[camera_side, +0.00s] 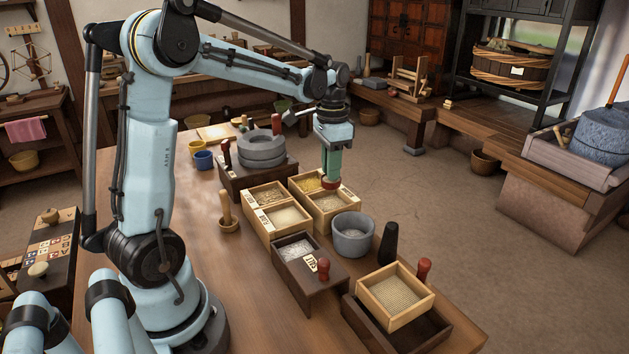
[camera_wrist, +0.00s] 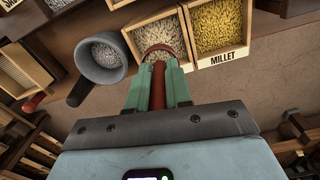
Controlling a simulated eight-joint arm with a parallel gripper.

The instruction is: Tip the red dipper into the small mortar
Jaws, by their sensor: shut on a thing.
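My gripper (camera_side: 330,172) has its green fingers shut on the red dipper (camera_side: 332,184), and the wrist view shows the dipper's red handle (camera_wrist: 158,85) between the fingertips (camera_wrist: 158,72). The dipper's cup is over or in the box of pale grain (camera_wrist: 158,35), beside the box marked MILLET; I cannot tell whether it touches the grain or what it holds. The small mortar (camera_side: 352,236) is a grey stone bowl in front of the grain boxes in the side view. In the wrist view the mortar (camera_wrist: 84,62) is left of the dipper, with pale grains inside.
The yellow millet box (camera_wrist: 219,28) adjoins the pale grain box. A dark pestle (camera_side: 388,245) stands right of the mortar. A dark drawer box (camera_side: 312,285) and a wooden sieve (camera_side: 395,297) with red-knobbed tool stand nearer. A stone quern (camera_side: 261,150) stands behind the boxes.

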